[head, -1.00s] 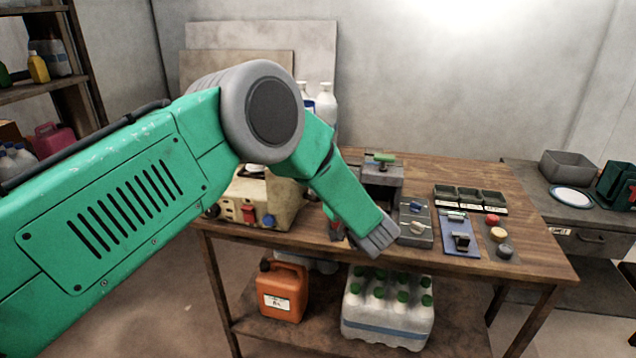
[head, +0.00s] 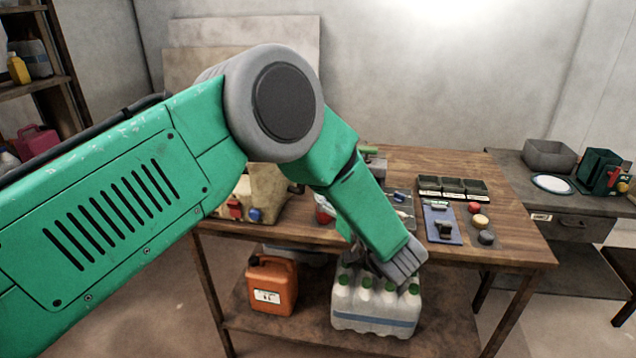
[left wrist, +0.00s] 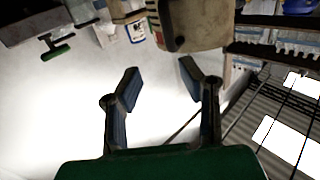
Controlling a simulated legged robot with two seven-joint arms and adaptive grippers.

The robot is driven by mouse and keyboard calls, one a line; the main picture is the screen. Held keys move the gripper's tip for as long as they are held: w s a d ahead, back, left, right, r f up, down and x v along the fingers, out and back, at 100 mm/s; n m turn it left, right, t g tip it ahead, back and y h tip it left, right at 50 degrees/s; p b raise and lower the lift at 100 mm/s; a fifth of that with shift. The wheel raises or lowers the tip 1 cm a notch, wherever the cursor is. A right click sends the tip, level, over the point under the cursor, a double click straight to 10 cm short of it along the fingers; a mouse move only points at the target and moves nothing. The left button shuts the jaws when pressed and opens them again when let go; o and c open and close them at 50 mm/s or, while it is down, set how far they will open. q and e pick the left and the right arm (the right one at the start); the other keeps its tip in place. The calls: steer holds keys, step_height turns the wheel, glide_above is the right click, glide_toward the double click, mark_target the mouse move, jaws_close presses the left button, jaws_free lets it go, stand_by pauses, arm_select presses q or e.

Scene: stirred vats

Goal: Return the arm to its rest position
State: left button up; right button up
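My green left arm (head: 120,210) comes in from the left in the head view. It bends at a grey round joint and reaches down in front of the table. Its gripper is mostly or wholly hidden behind the arm there. In the left wrist view my left gripper (left wrist: 160,71) has its two fingers well apart with nothing between them. A beige machine body (left wrist: 195,22) shows beyond the fingertips, and I cannot tell the exact gap. My right arm and gripper are not in view.
The wooden table (head: 500,225) carries a beige machine (head: 262,195), dark trays (head: 452,188), a blue board (head: 440,225) and coloured buttons (head: 480,222). An orange canister (head: 271,285) and packed bottles (head: 372,308) stand below. A grey side bench (head: 520,185) is at right.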

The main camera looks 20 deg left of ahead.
arm_select(q)
steer(key=s+a+f+m+g+h+b, duration=0.1)
steer(key=s+a+f+m+h+b, duration=0.1)
steer(key=s+f+m+h, duration=0.8)
steer(key=s+a+f+n+g+h+b, duration=0.1)
steer(key=s+a+f, duration=0.3)
steer(key=f, duration=1.1)
steer(key=s+a+f+g+h, duration=0.1)
steer(key=s+f+g, duration=0.1)
steer(key=s, duration=0.7)
steer(key=s+a+f+m+g+h+b, duration=0.1)
steer(key=s+g, duration=0.3)
steer(key=s, duration=0.5)
steer(key=s+a+f+g+h, duration=0.1)
steer(key=s+f+g, duration=0.1)
steer(key=s, duration=0.8)
steer(key=shift+f+m+g+b, duration=0.3)
steer(key=shift+f+g+b, duration=0.1)
steer(key=shift+f, duration=0.15)
steer(key=shift+a, duration=0.2)
